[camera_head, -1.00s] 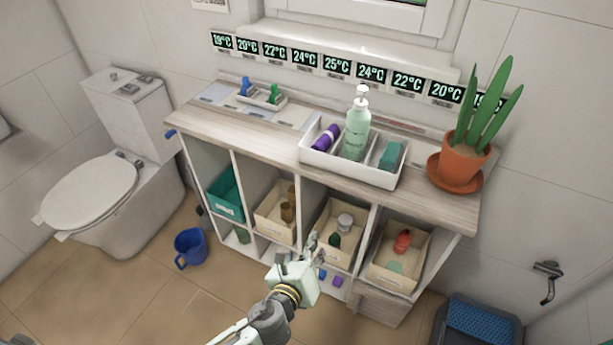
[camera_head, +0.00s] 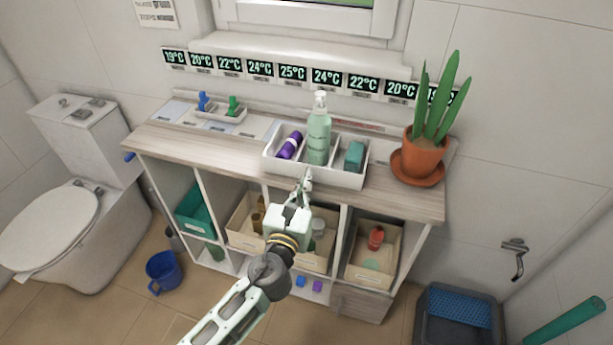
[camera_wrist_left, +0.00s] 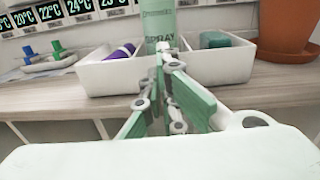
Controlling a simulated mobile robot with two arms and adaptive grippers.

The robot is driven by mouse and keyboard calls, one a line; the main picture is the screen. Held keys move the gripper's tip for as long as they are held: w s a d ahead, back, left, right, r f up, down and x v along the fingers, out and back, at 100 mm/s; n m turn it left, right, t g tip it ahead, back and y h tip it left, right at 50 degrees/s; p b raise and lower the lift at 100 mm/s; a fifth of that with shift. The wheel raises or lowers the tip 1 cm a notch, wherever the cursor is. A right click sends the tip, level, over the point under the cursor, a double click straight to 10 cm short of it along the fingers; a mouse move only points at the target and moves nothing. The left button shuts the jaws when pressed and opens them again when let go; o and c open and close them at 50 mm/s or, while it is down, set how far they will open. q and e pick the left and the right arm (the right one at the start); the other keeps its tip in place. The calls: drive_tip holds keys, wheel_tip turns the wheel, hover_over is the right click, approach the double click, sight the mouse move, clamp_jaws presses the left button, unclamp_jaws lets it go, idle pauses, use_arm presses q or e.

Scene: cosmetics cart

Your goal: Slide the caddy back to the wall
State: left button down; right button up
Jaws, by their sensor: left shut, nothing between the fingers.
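The white caddy (camera_head: 345,180) stands on the wooden cart top with its front wall near the front edge. It holds a purple tube (camera_head: 290,146), a green spray bottle (camera_head: 319,135) and a teal box (camera_head: 354,156). My left gripper (camera_head: 307,176) is shut and empty, in front of the caddy's front wall near its middle. In the left wrist view the fingers (camera_wrist_left: 162,75) point at the caddy (camera_wrist_left: 105,82), overlapping its front wall below the spray bottle (camera_wrist_left: 160,25). I cannot tell whether they touch it. My right gripper is not in view.
A potted plant (camera_head: 424,157) on an orange saucer stands right of the caddy. A small white tray (camera_head: 222,114) with blue and green items is at the back left. Temperature labels (camera_head: 293,73) line the wall. Bins fill the shelves below.

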use_arm(q)
drive_tip(key=shift+x, duration=1.2)
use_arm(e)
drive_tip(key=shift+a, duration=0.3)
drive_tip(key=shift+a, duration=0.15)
